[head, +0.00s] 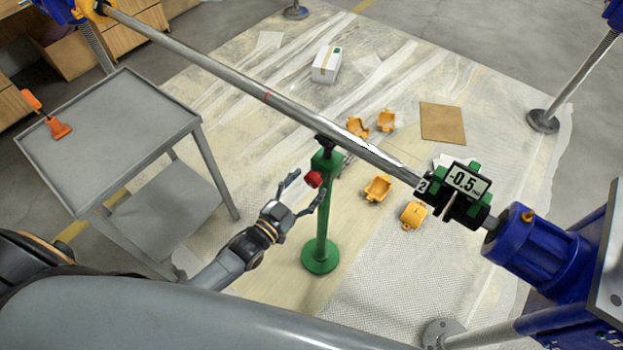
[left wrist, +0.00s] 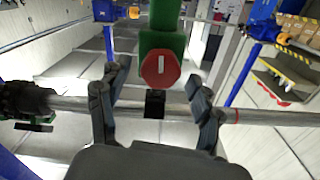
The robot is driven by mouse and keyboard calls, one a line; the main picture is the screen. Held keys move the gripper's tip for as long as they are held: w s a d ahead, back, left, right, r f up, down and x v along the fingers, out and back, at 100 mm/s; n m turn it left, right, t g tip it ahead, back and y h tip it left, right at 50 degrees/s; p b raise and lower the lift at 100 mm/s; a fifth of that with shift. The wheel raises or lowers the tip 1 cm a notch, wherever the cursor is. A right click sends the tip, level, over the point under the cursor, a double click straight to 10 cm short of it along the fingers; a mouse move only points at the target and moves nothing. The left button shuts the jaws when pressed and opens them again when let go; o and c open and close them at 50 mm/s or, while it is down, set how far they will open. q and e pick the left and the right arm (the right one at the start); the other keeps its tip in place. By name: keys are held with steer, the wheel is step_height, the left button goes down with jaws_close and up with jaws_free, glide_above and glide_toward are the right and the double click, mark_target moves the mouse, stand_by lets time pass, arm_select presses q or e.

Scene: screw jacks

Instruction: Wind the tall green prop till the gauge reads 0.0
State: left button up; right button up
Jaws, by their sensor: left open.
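The tall green prop (head: 321,225) stands upright on a round green base under the long steel shaft (head: 240,88). Its red knob (head: 314,179) faces my left gripper (head: 304,191). The gripper is open, with its fingers at the knob's near side. In the left wrist view the red knob (left wrist: 161,69), with a white line on it, shows between the open fingers (left wrist: 152,100), apart from them. The gauge (head: 464,183) on the shaft's right end reads -0.5. My right gripper is not in view.
A grey cart (head: 110,135) with an orange tool (head: 58,128) stands at left. Orange parts (head: 377,188), a white box (head: 327,64) and a brown sheet (head: 443,122) lie on the covered floor. A blue housing (head: 535,245) is at right.

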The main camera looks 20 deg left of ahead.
arm_select(q)
steer(key=shift+x, duration=1.15)
steer(key=c, duration=1.1)
steer(key=shift+m, duration=0.6)
steer(key=shift+c, duration=0.3)
steer(key=o, duration=1.2)
steer(key=shift+c, duration=0.2)
steer(key=v, duration=1.2)
